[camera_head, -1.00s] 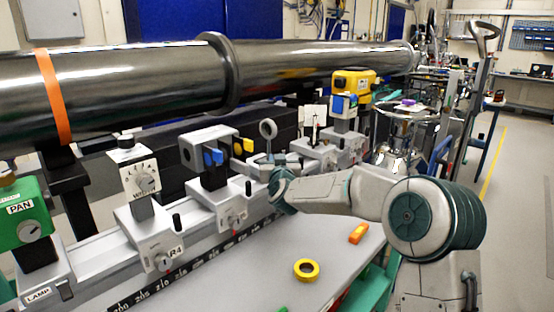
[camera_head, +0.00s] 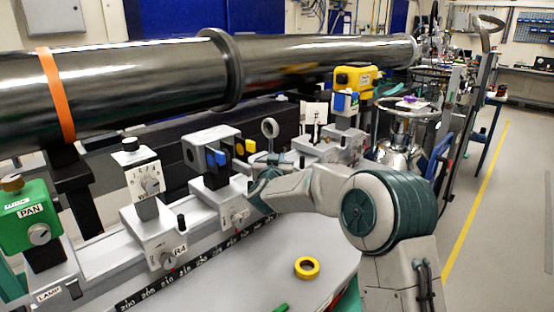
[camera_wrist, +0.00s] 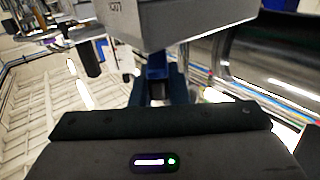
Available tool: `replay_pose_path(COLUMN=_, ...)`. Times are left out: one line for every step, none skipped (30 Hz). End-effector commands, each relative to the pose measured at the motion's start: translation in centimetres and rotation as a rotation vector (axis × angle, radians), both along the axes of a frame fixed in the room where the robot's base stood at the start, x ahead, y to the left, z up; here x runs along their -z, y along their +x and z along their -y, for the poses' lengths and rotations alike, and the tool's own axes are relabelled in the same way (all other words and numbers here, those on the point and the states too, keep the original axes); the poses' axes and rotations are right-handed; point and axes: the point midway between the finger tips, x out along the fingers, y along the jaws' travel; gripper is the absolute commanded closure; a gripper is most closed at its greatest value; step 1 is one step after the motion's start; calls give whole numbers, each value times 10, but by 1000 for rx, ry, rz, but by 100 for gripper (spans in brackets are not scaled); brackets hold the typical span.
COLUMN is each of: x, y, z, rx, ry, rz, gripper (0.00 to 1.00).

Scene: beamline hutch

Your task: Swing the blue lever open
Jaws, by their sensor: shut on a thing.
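The blue lever (camera_head: 221,158) sticks out of the front of a grey box-shaped unit (camera_head: 208,139) on the bench rail in the head view. A yellow lever (camera_head: 250,146) is just right of it. In the wrist view the blue lever (camera_wrist: 157,68) hangs below the grey housing (camera_wrist: 180,22), between my fingers. My gripper (camera_wrist: 157,88) is shut on it. In the head view my arm reaches in from the right and the fingertips are largely hidden near the unit.
A long dark metal pipe (camera_head: 130,85) runs behind the rail. Left along the rail stand a dial unit (camera_head: 147,180) and a green PAN unit (camera_head: 30,215). A round mirror post (camera_head: 270,130) and a yellow device (camera_head: 355,80) stand to the right. A yellow tape roll (camera_head: 307,268) lies on the bench.

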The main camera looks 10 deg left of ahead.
Motion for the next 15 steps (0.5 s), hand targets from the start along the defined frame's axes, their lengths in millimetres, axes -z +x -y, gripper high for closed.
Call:
replay_pose_path(x=0, y=0, z=-1, rx=-2, ry=0, rz=-1, gripper=100)
replay_pose_path(x=0, y=0, z=-1, rx=-2, ry=0, rz=-1, gripper=100)
replay_pose_path(x=1, y=0, z=-1, rx=-2, ry=0, rz=-1, gripper=100)
replay_pose_path(x=1, y=0, z=-1, rx=-2, ry=0, rz=-1, gripper=83)
replay_pose_path(x=1, y=0, z=-1, rx=-2, ry=0, rz=-1, gripper=74)
replay_pose_path(x=1, y=0, z=-1, rx=-2, ry=0, rz=-1, gripper=64)
replay_pose_path(x=1, y=0, z=-1, rx=-2, ry=0, rz=-1, gripper=64)
replay_pose_path(x=1, y=0, z=-1, rx=-2, ry=0, rz=-1, gripper=64)
replay_pose_path(x=1, y=0, z=-1, rx=-2, ry=0, rz=-1, gripper=64)
replay_pose_path(x=1, y=0, z=-1, rx=-2, ry=0, rz=-1, gripper=64)
replay_pose_path(x=1, y=0, z=-1, rx=-2, ry=0, rz=-1, gripper=64)
replay_pose_path(x=1, y=0, z=0, rx=-2, ry=0, rz=-1, gripper=64)
replay_pose_path(x=1, y=0, z=0, rx=-2, ry=0, rz=-1, gripper=64)
replay_pose_path(x=1, y=0, z=0, rx=-2, ry=0, rz=-1, gripper=64)
replay_pose_path(x=1, y=0, z=0, rx=-3, ry=0, rz=-1, gripper=64)
